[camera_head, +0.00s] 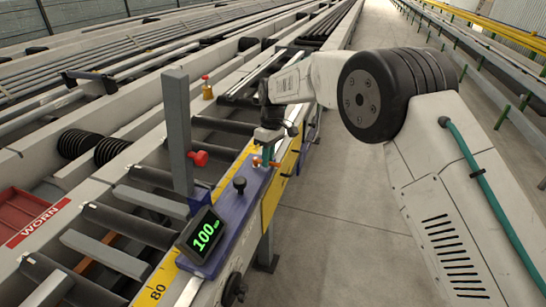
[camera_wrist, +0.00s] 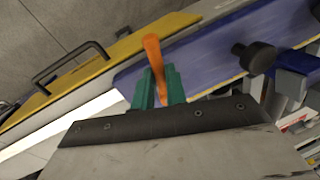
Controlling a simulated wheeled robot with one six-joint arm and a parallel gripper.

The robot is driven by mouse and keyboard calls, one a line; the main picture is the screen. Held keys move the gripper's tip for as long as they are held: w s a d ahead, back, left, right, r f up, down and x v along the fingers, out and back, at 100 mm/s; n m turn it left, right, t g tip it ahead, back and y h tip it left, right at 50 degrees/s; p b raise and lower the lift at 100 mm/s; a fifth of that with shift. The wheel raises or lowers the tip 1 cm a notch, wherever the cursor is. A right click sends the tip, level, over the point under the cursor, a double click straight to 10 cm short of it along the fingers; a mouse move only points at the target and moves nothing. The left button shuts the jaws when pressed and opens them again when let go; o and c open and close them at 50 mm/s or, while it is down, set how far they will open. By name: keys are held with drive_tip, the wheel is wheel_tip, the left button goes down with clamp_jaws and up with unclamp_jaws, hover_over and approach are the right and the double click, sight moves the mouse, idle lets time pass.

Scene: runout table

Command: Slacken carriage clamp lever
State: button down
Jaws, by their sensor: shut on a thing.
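The orange clamp lever (camera_wrist: 152,48) stands between the teal fingers of my gripper (camera_wrist: 158,78) in the wrist view, with its rounded end showing beyond them. The fingers are closed on it. In the head view my gripper (camera_head: 267,152) is over the far end of the blue carriage (camera_head: 222,222), and only a small part of the orange lever (camera_head: 275,164) shows. The carriage also shows in the wrist view (camera_wrist: 205,50). The lever's pivot is hidden by the fingers.
A black knob (camera_head: 240,184), a grey upright post (camera_head: 177,130) with a red knob (camera_head: 199,158), and a display (camera_head: 202,235) reading 100 are on the carriage. A yellow scale (camera_head: 157,288) runs alongside. Rollers lie left; open floor (camera_head: 335,235) lies right.

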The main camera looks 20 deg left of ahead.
drive_tip(key=shift+a+r, duration=0.1)
drive_tip(key=c, duration=1.4)
unclamp_jaws()
drive_tip(key=shift+s, duration=0.1)
wheel_tip(320, 180, up, 8)
drive_tip(key=w, duration=0.1)
drive_tip(key=shift+w+d+f, duration=0.2)
drive_tip(key=shift+w+d, duration=0.05)
drive_tip(key=shift+w, duration=0.05)
